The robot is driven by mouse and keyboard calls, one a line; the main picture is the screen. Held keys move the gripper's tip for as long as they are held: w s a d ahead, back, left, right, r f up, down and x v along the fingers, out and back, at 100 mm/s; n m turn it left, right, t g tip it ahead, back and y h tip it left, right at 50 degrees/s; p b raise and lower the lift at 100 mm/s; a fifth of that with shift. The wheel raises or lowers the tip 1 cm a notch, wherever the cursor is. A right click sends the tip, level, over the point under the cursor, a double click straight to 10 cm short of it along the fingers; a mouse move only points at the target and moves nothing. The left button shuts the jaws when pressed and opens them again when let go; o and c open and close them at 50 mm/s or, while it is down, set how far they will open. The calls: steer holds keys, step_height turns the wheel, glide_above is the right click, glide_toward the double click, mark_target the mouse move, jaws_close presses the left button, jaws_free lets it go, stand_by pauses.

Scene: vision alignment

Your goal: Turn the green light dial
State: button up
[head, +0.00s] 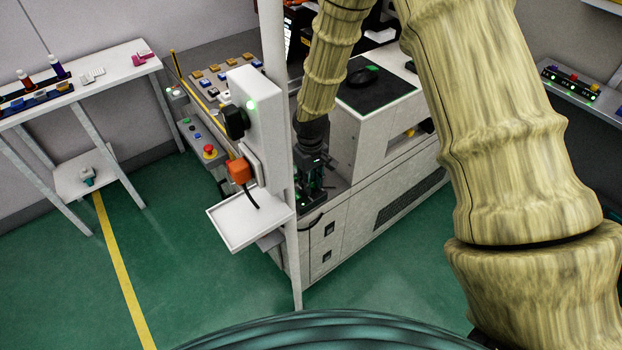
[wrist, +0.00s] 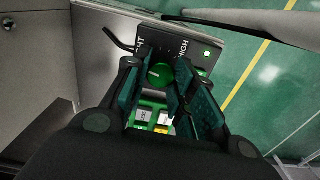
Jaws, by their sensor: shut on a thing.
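The green light dial (wrist: 160,76) shows in the wrist view as a round green knob on a dark panel (wrist: 206,58). The panel carries a "HIGH" label and a small lit green lamp (wrist: 206,53). My gripper (wrist: 166,80) has one finger on each side of the dial and is shut on it. The fingers cover part of the dial's edges, so its exact angle is hard to read. In the head view my gripper (head: 312,180) points down at the front of the machine, behind a white post, and the dial itself cannot be made out.
A white post (head: 297,250) with a box and small tray (head: 250,225) stands just left of my gripper. Green and white blocks (wrist: 150,116) lie below the dial in the wrist view. A white table (head: 100,88) stands at the left.

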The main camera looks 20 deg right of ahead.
mark_target(311, 182)
steer(key=shift+w+r, duration=0.1)
steer(key=shift+w, duration=0.05)
steer(key=o, duration=1)
steer(key=shift+o, duration=0.2)
step_height(311, 182, up, 12)
stand_by(0.6)
steer(key=s+f+m, duration=0.1)
steer(key=s+f, duration=0.8)
steer(key=f, duration=0.4)
steer(key=s+d+f+m, duration=0.1)
steer(key=s+f, duration=0.4)
steer(key=s, duration=0.4)
steer(key=s+d+f+m, duration=0.1)
steer(key=s+f, duration=0.4)
steer(key=s, duration=0.4)
steer(key=s+d+f+m, duration=0.1)
steer(key=s+f, duration=0.4)
steer(key=s, duration=0.5)
steer(key=shift+d+f, duration=0.3)
